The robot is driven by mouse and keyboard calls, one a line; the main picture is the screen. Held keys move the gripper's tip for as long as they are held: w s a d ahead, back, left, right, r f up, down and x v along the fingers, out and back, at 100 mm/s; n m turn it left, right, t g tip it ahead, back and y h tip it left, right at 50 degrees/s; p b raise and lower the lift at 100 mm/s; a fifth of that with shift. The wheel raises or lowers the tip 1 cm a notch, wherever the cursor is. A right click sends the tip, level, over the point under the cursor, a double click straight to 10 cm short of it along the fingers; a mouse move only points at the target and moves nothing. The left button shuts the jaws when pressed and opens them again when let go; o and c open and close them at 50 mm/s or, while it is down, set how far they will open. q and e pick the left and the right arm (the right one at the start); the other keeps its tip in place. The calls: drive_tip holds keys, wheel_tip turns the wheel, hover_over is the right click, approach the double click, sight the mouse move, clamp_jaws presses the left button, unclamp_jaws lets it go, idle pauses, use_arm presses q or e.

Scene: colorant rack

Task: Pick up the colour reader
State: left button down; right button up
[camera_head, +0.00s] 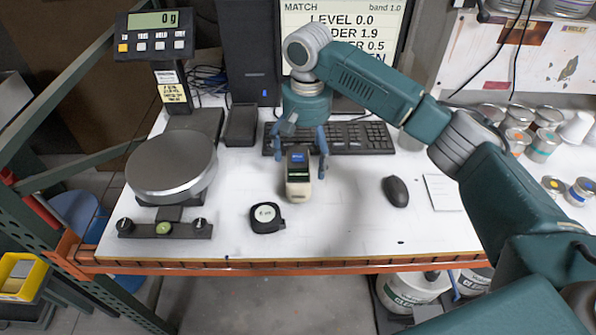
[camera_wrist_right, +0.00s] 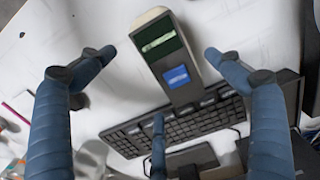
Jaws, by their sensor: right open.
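In the right wrist view the colour reader (camera_wrist_right: 168,55) lies between the fingertips, with clear gaps on both sides. My right gripper (camera_head: 301,168) is open, its blue fingers on either side of the reader, and it is not touching it in the wrist view. The right gripper's fingers also show in the wrist view (camera_wrist_right: 158,57). My left gripper is not in view.
A black keyboard (camera_head: 345,138) lies just behind the reader. A black tape measure (camera_head: 267,217) is in front of it, and a mouse (camera_head: 395,191) lies to the right. A scale (camera_head: 171,165) stands at the left, and cans (camera_head: 542,145) are at the right. Bare bench lies between reader and mouse.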

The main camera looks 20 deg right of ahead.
sight(304, 163)
drive_tip(key=shift+w+f, duration=0.1)
drive_tip(key=shift+f, duration=0.2)
drive_tip(key=f+p, duration=0.2)
drive_tip(key=f, duration=0.2)
drive_tip(key=shift+a+f, duration=0.15)
drive_tip(key=shift+a, duration=0.05)
drive_tip(key=shift+f, duration=0.5)
drive_tip(key=shift+c, duration=0.2)
drive_tip(key=c, duration=1.7)
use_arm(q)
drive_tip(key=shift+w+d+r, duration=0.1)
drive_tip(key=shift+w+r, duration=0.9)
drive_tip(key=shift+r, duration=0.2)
use_arm(e)
drive_tip(key=shift+w, duration=0.1)
drive_tip(key=shift+c, duration=0.7)
drive_tip(key=shift+r, duration=0.2)
